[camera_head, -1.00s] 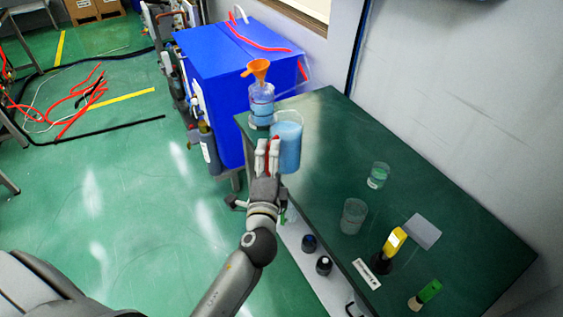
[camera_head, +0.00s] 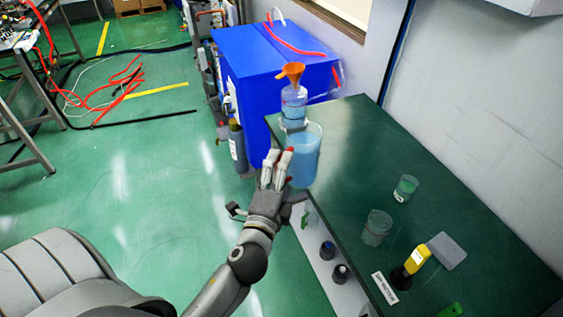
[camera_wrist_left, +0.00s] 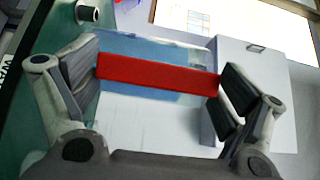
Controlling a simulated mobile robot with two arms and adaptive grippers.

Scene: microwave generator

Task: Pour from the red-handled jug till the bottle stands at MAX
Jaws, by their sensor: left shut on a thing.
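The jug (camera_head: 305,158) is clear and holds blue liquid. Its red handle (camera_wrist_left: 157,76) lies between the fingers of my left gripper (camera_head: 278,160), which is shut on it. The jug looks roughly upright in the head view, near the far end of the green table; whether it touches the table I cannot tell. The jug's rim hides the bottle's lower part. A MAX mark is too small to make out. My right gripper is not in view.
On the green table (camera_head: 440,200) are a beaker of green liquid (camera_head: 404,190), a clear beaker (camera_head: 376,229), a yellow device (camera_head: 416,260) and a grey square (camera_head: 447,251). A blue cabinet (camera_head: 250,85) stands behind the bottle. Open table lies right of the jug.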

